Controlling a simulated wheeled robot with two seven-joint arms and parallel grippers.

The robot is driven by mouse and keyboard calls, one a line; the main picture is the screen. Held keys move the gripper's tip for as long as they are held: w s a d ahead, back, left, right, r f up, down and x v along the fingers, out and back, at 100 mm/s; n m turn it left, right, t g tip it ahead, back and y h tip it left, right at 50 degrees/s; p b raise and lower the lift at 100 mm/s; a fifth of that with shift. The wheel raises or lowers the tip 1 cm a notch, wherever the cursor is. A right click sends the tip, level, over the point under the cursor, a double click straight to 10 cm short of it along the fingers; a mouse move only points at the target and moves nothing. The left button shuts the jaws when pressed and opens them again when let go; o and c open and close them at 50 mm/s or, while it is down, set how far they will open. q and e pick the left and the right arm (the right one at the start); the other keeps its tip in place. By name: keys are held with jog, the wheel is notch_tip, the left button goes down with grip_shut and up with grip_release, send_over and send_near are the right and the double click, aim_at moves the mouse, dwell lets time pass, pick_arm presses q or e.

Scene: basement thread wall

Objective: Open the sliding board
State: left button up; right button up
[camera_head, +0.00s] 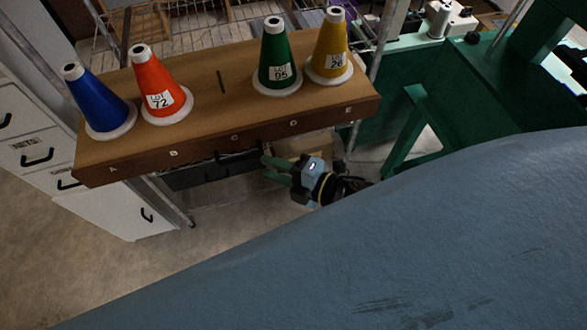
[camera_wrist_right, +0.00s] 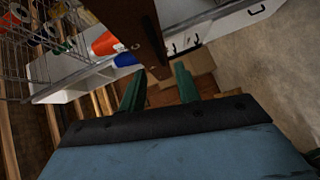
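A thick wooden board (camera_head: 200,100), lettered A to E along its front edge, carries thread cones. Its dark brown edge also shows in the wrist view (camera_wrist_right: 135,25). Under it, in the head view, is a dark grey drawer-like panel (camera_head: 205,175) with a black handle; I cannot tell which part is the sliding board. My right gripper (camera_head: 264,167) is just below the board's front edge, right of the panel. Its green fingers are parted and nothing shows between them; they also show apart in the wrist view (camera_wrist_right: 160,82). My left gripper is not in view.
Blue (camera_head: 92,100), orange (camera_head: 157,80), green (camera_head: 275,55) and yellow (camera_head: 330,42) cones stand on the board. A white drawer cabinet (camera_head: 110,215) is at left. Green framework (camera_head: 405,130) stands at right. Bare floor (camera_head: 110,270) lies in front.

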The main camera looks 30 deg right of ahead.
jog(key=shift+b+v, duration=0.3)
jog(key=shift+v, duration=2.25)
jog(key=s+d+f+m+g+h+b, duration=0.25)
jog(key=d+f+m, duration=0.2)
jog(key=f, duration=0.75)
jog(key=s+d+f+m+g+h+b, duration=0.1)
jog(key=s+d+f+m+h+b, duration=0.3)
jog(key=f, duration=0.8)
jog(key=s+d+f+m+g+h, duration=0.25)
jog(key=f+m, duration=0.25)
jog(key=f, duration=0.7)
jog(key=s+f+m+g+b, duration=0.1)
jog(key=s+f+m+g, duration=0.2)
jog(key=s+f, duration=0.4)
jog(key=s+a+f+m+g+b, duration=0.1)
jog(key=s+f+m, duration=0.4)
jog(key=s, duration=0.7)
notch_tip(320, 180, down, 2)
jog(key=shift+s+f+g+h+b, duration=0.25)
jog(key=shift+g+h+b, duration=0.2)
jog(key=shift+g, duration=0.55)
jog(key=shift+w+a, duration=0.1)
jog(key=shift+w, duration=0.05)
